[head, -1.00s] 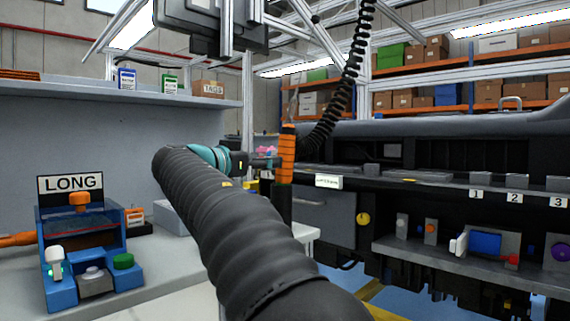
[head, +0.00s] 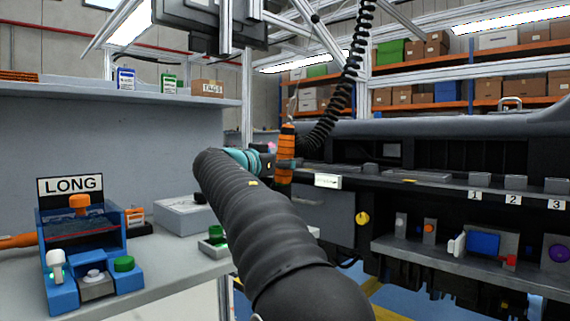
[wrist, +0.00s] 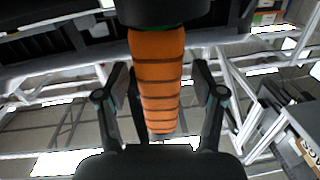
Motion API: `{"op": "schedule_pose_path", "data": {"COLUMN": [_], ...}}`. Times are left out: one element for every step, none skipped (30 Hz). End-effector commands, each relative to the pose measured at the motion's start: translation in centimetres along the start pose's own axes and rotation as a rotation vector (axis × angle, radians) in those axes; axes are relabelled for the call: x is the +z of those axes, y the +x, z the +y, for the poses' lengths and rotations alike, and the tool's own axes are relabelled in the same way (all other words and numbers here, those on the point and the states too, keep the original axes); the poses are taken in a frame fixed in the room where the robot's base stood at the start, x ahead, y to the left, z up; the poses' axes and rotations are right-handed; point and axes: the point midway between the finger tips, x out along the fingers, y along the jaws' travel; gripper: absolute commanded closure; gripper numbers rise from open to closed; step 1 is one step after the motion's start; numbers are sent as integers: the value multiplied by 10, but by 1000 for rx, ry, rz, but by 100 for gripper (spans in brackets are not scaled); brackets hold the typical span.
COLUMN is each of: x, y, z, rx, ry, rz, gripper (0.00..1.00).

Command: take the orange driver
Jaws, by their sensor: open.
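The orange driver (head: 286,148) is upright, a banded orange cylinder beside the lower end of a black coiled cord (head: 345,95). In the wrist view the driver (wrist: 157,85) fills the middle, with a dark part at the top of the picture. My gripper (head: 270,164) is at the driver's left side in the head view, partly hidden behind my arm. In the wrist view my gripper's (wrist: 158,78) two fingers stand on either side of the driver, with visible gaps. The jaws are open around it.
The dark dashboard module (head: 440,155) with numbered spots lies right of the driver. A grey bench (head: 165,262) on the left carries a blue fixture (head: 62,285) under a LONG sign (head: 70,185) and a grey box (head: 183,215). Frame bars pass overhead.

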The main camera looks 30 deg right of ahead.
Motion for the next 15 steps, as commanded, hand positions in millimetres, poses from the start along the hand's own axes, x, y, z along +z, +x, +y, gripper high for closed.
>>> {"op": "schedule_pose_path", "data": {"x": [0,0,0,0,0,0,0,0,0,0,0,0,-2,-2,-2], "y": [0,0,0,0,0,0,0,0,0,0,0,0,0,0,0], "z": [0,0,0,0,0,0,0,0,0,0,0,0,0,0,0], "rx": [0,0,0,0,0,0,0,0,0,0,0,0,0,0,0], "ry": [0,0,0,0,0,0,0,0,0,0,0,0,1,1,1], "rz": [0,0,0,0,0,0,0,0,0,0,0,0,2,2,2], "gripper": [32,39,49,57,64,74,82,89,99,100,100,100,100,100,100]}}
